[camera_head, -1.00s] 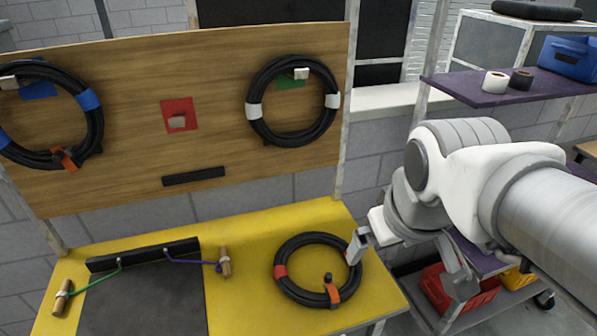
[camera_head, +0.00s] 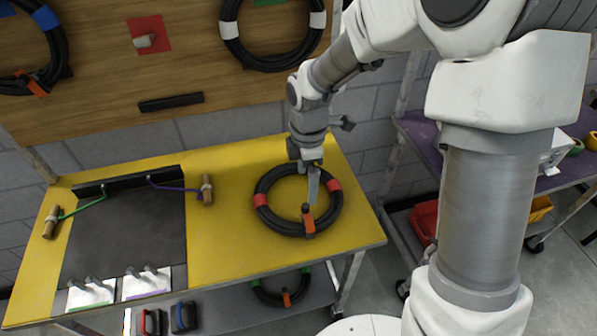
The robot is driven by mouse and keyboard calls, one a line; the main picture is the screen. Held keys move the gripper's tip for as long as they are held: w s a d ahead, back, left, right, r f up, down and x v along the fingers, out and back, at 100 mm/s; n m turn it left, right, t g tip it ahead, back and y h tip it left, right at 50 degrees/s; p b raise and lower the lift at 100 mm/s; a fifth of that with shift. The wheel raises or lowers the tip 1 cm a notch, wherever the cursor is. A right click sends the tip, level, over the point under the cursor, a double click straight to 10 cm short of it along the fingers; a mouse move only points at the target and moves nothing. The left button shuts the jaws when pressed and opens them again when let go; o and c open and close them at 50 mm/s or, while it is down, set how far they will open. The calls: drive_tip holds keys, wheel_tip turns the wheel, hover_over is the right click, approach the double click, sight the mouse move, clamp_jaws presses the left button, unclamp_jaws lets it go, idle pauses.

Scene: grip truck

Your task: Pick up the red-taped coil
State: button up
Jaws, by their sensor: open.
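The red-taped coil (camera_head: 267,217) is a black cable ring with red tape bands on its left and right. It lies flat on the yellow table top (camera_head: 226,254). An orange and black connector (camera_head: 308,222) sits on its front edge. My gripper (camera_head: 310,196) points down over the coil, with a finger close above or beside the connector. It is open and holds nothing. The finger nearer the camera hides part of the ring's inside, and I cannot tell whether it touches the coil.
A dark mat (camera_head: 125,235) with a raised back bar covers the table's left. Wooden-handled hooks and white plates lie around it. Another coil (camera_head: 281,291) lies on the shelf below. Blue-banded and white-banded coils (camera_head: 240,43) hang on the wooden board. A purple shelf (camera_head: 425,150) stands right.

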sight(307, 216)
wheel_tip(307, 216, down, 12)
drive_tip(key=shift+f, duration=0.1)
drive_tip(key=shift+w+d+f+p, duration=0.1)
drive_tip(key=shift+d+f+p, duration=0.1)
drive_tip(key=shift+f, duration=1.15)
drive_tip(key=shift+w+d+f+p, duration=0.1)
drive_tip(key=shift+f+p, duration=0.1)
drive_tip(key=shift+f, duration=1.15)
drive_tip(key=shift+c, duration=0.2)
clamp_jaws()
drive_tip(key=shift+w+a+r, duration=0.1)
drive_tip(key=shift+r, duration=0.05)
